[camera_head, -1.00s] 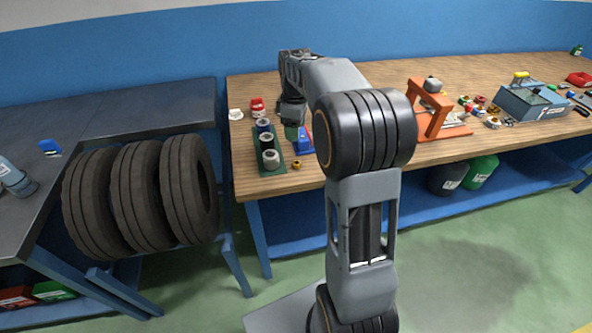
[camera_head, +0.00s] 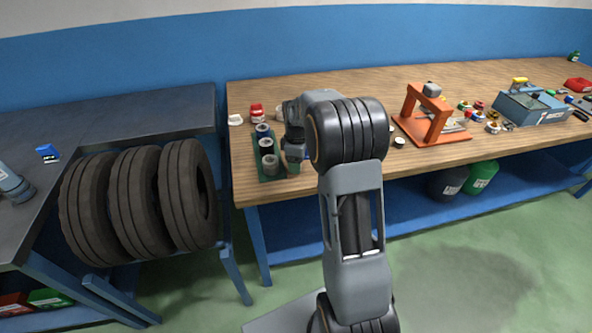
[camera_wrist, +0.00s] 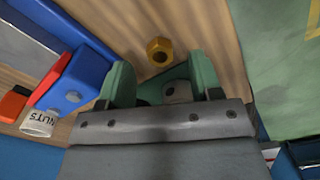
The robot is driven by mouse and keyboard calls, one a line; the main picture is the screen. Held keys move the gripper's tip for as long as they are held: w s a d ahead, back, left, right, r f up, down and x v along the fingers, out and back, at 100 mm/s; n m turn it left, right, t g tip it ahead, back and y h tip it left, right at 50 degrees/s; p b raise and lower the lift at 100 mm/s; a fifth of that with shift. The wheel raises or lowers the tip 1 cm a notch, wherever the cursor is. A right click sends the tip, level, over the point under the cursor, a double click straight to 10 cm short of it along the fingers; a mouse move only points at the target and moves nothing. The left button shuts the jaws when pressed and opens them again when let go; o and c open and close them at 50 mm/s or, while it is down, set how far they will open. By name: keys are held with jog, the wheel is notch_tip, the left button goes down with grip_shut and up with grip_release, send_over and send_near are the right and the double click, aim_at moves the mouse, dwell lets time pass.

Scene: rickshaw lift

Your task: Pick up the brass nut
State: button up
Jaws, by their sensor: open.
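The brass nut (camera_wrist: 160,51) lies on the wooden bench top in the wrist view, just beyond my fingertips and close to the midline between them. My gripper (camera_wrist: 163,75) is open, with its two green fingers apart and nothing held between them. In the head view my gripper (camera_head: 293,166) is low over the bench's front left part, beside the green tray. The nut cannot be made out there; my gripper seems to cover it.
A green tray (camera_head: 262,147) with several grey cups stands left of my gripper. In the wrist view a blue block (camera_wrist: 78,82) and a white cup marked NUTS (camera_wrist: 38,122) are at left. An orange press frame (camera_head: 408,112) stands to the right. The bench's front edge is close.

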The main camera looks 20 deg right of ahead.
jog(key=shift+f, duration=1.3)
jog(key=c, duration=1)
